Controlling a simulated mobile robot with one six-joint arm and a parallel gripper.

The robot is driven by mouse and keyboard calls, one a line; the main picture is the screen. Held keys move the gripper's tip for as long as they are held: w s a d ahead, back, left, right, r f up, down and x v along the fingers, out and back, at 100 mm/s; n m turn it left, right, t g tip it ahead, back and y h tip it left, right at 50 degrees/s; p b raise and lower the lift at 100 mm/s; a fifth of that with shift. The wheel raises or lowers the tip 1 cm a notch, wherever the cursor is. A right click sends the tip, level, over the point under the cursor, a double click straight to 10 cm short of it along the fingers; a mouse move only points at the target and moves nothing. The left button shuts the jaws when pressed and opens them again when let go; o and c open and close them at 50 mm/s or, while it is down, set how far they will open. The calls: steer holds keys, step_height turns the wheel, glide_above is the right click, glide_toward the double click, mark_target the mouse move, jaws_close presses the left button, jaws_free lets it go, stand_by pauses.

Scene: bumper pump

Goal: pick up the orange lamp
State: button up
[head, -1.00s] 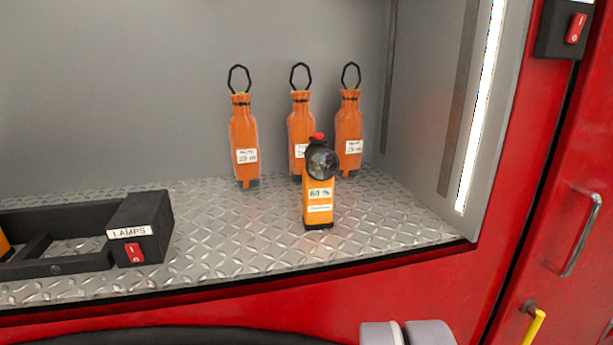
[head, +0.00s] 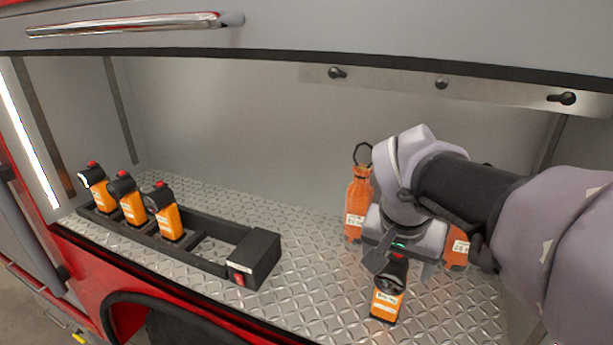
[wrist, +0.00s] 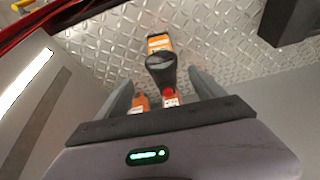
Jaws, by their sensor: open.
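The orange lamp (head: 386,303) stands upright on the metal tread-plate floor, with a black head and white labels. My gripper (head: 403,262) is open, with its fingers reaching down at the lamp's head. In the wrist view, the lamp's black head (wrist: 160,72) lies between the two open fingers (wrist: 161,80), with its orange body beyond. I cannot tell whether a finger touches it. Three similar orange lamps (head: 133,207) stand in the black charging rack (head: 210,268) at the left.
An orange bottle (head: 357,205) with a black loop stands just behind my gripper; another orange bottle (head: 458,252) is partly hidden by my arm. The black rack's end box (head: 256,258) is left of the lamp. Tread plate between them is clear. A grey wall closes the back.

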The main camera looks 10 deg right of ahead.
mark_target(392, 281)
steer(key=x, duration=0.4)
steer(key=b+x, duration=0.1)
steer(key=x, duration=0.3)
steer(key=w+x, duration=0.1)
steer(key=x, duration=0.3)
steer(key=shift+d+r, duration=0.1)
steer(key=shift+r, duration=0.05)
steer(key=shift+s, duration=0.15)
steer(key=shift+r, duration=0.1)
steer(key=c, duration=0.4)
jaws_close()
